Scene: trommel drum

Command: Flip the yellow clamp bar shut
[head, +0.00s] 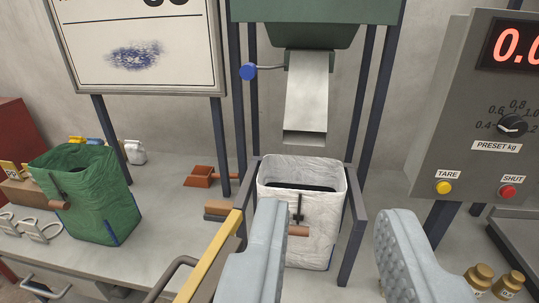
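The yellow clamp bar (213,255) is a straight bar running diagonally from the lower middle up toward the left side of a metal frame (357,225). The frame stands around an open white bag (325,220) beneath a chute (306,95). My gripper (332,212) is open, its two grey fingers wide apart with nothing between them close by. The left finger is just right of the yellow bar in the picture and may cover part of it. I cannot tell whether they touch. The bar's lower end runs out of the picture.
A green bag (105,200) stands on the bench at left. A brown scoop (200,177) lies behind. A control box (462,100) with a red display, a knob and buttons is at right. Brass weights (480,277) sit lower right. A blue-knobbed lever (248,71) is beside the chute.

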